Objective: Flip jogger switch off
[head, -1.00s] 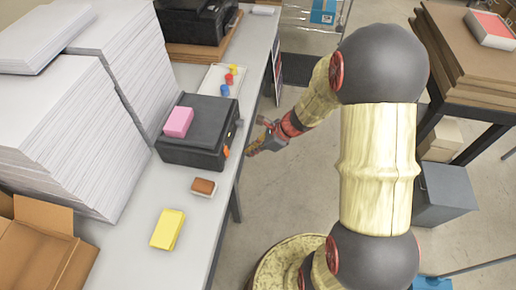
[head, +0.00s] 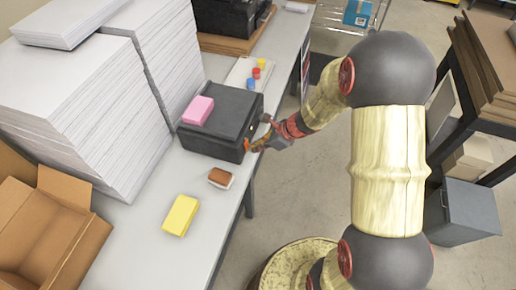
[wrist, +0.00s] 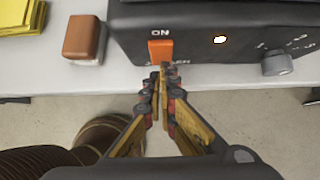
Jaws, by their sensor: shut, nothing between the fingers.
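The jogger is a black box (head: 218,138) at the right edge of the table in the head view. In the head view my gripper (head: 256,146) is at the jogger's front beside the orange switch (head: 246,146).
A pink block (head: 198,110) lies on the jogger. A brown-and-white block (head: 221,178) and a yellow pad (head: 181,215) lie nearby on the table (head: 150,240). Tall paper stacks (head: 90,120) stand behind. The floor (head: 300,190) beside the table is open.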

